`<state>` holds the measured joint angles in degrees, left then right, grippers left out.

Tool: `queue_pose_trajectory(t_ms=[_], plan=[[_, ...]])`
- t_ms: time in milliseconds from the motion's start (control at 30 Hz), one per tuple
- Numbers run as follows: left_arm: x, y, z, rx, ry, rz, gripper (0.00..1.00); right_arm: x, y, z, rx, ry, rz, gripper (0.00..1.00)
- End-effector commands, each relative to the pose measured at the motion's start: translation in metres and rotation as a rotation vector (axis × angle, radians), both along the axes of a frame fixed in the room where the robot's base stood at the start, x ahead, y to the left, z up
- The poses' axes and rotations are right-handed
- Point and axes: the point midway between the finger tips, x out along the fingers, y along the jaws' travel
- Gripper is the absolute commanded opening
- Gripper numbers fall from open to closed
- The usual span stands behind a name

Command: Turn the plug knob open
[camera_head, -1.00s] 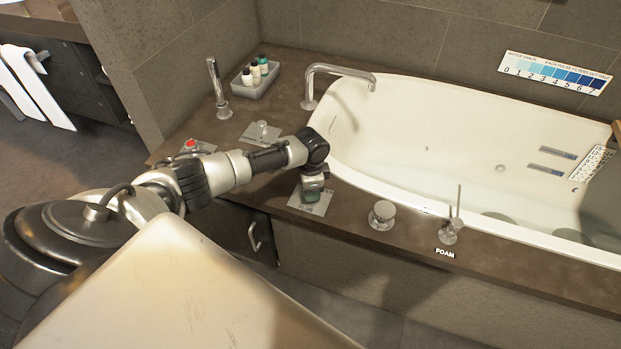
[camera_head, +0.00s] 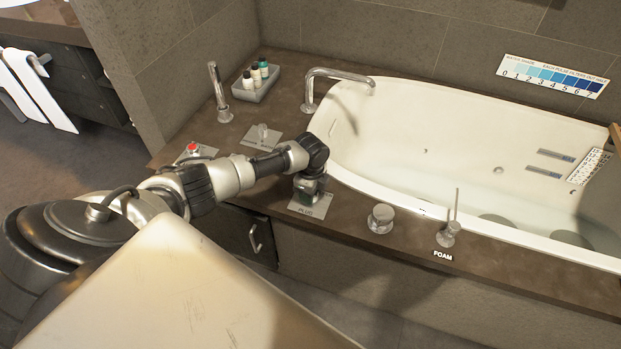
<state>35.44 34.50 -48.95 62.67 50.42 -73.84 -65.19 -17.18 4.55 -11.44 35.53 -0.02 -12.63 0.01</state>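The plug plate (camera_head: 303,211), a grey square marked PLUG, lies on the brown tub ledge near the tub's left end. The plug knob itself is hidden beneath my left gripper. My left gripper (camera_head: 308,194) points down over the plate, at the end of the arm that comes in from the left. Its fingers are too small and covered to show whether they are apart or closed on the knob. My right gripper is not in view.
The white bathtub (camera_head: 450,160) lies behind. A round knob (camera_head: 380,218) and the foam control (camera_head: 449,233) stand to the right. A spout (camera_head: 338,78), a bottle tray (camera_head: 257,88), a small lever (camera_head: 262,133) and a red button (camera_head: 192,148) are on the ledge.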

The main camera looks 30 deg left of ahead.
Motion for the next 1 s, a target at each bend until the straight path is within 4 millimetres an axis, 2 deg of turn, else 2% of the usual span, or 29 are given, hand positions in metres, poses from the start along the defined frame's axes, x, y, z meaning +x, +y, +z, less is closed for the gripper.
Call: queue_pose_trajectory(t_ms=[467, 500, 633, 900, 1000], plan=[[0.0007, -0.0008, 0.0007, -0.002, -0.002, -0.014, 0.18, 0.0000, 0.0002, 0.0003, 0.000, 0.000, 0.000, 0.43], [0.0007, -0.0008, 0.0007, -0.002, -0.002, -0.014, 0.46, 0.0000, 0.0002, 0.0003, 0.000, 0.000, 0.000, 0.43], [0.0006, -0.0007, 0.0006, -0.002, -0.002, -0.014, 0.66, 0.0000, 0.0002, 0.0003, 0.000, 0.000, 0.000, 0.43], [0.0003, -0.0004, 0.0009, -0.001, -0.001, -0.012, 0.67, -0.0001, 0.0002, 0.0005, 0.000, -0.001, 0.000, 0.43], [0.0006, -0.0001, 0.0073, -0.001, -0.002, -0.012, 0.67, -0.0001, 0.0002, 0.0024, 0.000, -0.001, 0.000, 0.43]])
